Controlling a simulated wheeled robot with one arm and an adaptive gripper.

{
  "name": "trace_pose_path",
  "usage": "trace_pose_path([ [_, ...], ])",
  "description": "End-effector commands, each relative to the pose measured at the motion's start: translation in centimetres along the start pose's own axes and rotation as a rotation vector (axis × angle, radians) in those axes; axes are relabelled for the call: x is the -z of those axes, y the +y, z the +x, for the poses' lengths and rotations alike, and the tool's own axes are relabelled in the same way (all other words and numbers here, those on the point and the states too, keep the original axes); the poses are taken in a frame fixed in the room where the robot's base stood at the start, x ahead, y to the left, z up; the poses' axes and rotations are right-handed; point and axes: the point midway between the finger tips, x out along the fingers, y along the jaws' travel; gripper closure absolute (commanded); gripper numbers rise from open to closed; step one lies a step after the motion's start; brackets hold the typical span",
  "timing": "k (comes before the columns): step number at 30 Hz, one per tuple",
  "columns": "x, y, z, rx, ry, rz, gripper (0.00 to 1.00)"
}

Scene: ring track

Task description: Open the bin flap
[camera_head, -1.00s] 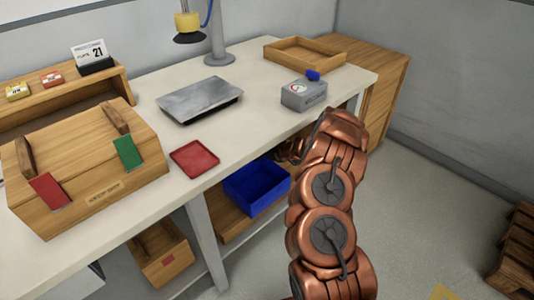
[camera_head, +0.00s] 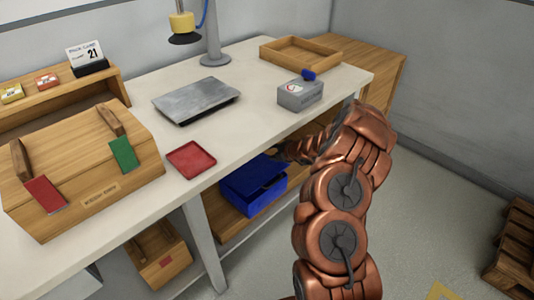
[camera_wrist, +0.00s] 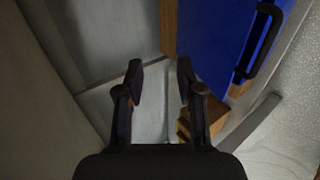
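The blue bin (camera_head: 262,194) stands on the shelf under the workbench. Its blue flap (camera_head: 256,174) sits at a slant over the bin's top in the head view, partly raised. In the wrist view a blue panel (camera_wrist: 213,38) with a black handle (camera_wrist: 259,42) fills the upper right, to the right of my fingers. My gripper (camera_wrist: 160,70) is open and empty, its two fingers apart and clear of the handle. In the head view my gripper is mostly hidden by my arm and the bench edge, just right of the bin.
The bench (camera_head: 140,215) carries a red tray (camera_head: 191,160), a grey plate (camera_head: 196,100), a grey box (camera_head: 300,95) and a large wooden box (camera_head: 85,165). A wooden drawer (camera_head: 160,257) hangs below left.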

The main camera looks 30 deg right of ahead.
Motion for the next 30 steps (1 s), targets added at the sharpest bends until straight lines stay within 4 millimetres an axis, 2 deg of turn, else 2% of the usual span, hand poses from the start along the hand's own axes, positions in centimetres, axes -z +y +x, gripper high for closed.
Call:
trace_pose_path([
  [6,-0.1,0.1,-3.2,-0.004,-0.002,0.002,0.63],
  [13,0.0,0.0,-5.5,-0.001,0.000,0.002,0.63],
  [18,0.0,-0.1,-6.2,0.001,-0.001,0.000,0.63],
  [30,0.0,-0.1,-6.2,0.000,0.000,0.000,0.63],
])
